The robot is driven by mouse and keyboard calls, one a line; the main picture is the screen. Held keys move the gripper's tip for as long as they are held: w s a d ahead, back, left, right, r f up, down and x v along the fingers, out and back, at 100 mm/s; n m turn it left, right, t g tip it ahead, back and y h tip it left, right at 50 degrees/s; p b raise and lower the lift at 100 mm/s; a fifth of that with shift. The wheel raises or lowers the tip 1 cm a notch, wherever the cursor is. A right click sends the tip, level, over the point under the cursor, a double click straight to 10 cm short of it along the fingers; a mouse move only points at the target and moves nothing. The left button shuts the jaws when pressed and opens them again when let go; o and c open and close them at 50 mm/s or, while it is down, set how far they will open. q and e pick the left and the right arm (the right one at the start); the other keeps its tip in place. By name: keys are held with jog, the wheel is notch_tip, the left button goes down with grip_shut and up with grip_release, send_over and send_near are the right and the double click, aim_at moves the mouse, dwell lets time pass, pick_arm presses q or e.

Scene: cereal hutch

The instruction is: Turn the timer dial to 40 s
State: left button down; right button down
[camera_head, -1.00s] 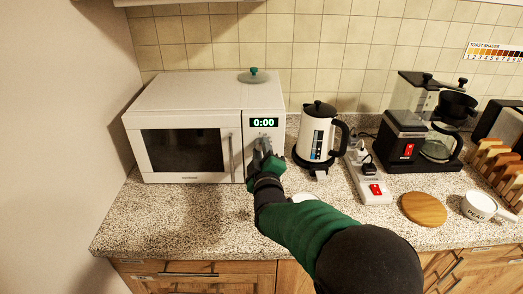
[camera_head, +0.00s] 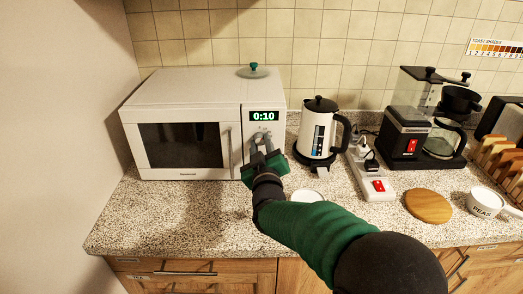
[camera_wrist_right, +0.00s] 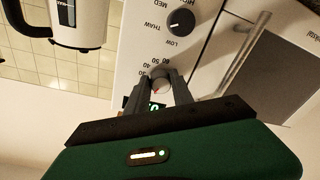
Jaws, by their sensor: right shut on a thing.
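The microwave (camera_head: 184,87) stands at the left of the counter, its door shut. Its display (camera_head: 264,116) reads 0:10. My right gripper (camera_head: 262,147) is at the control panel below the display. In the right wrist view the gripper (camera_wrist_right: 162,85) is shut on the timer dial (camera_wrist_right: 160,78), a small round knob with a red mark, its fingers on both sides. Numbers such as 30, 40, 50 and 60 are printed around it. The power dial (camera_wrist_right: 181,22), dark with THAW, LOW and MED marks, is apart from the fingers. My left gripper is not in view.
A white kettle (camera_head: 318,128) stands just right of the microwave. A power strip (camera_head: 372,178) with a red switch and a coffee maker (camera_head: 410,140) are further right. A wooden disc (camera_head: 428,206) and a white cup (camera_head: 486,202) lie in front. The counter before the microwave is clear.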

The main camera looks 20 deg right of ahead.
jog(key=m+b, duration=0.1)
jog(key=m, duration=0.1)
jog(key=m+b, duration=0.2)
jog(key=shift+a+f+m, duration=0.2)
jog(key=shift+f+m, duration=0.2)
jog(key=m+h+b, duration=0.1)
jog(key=m+b, duration=0.2)
jog(key=m, duration=0.2)
jog(key=shift+m, duration=0.4)
jog(key=m+b, duration=0.3)
jog(key=m, duration=0.2)
jog(key=shift+w+a+h, duration=0.1)
jog(key=shift+a+h, duration=0.05)
jog(key=shift+h, duration=0.15)
jog(key=shift+r+m+b, duration=0.15)
jog(key=shift+m+b, duration=0.65)
jog(key=shift+m, duration=1.2)
jog(key=c, duration=1.5)
grip_release()
jog(key=o, duration=0.4)
jog(key=shift+r, duration=0.1)
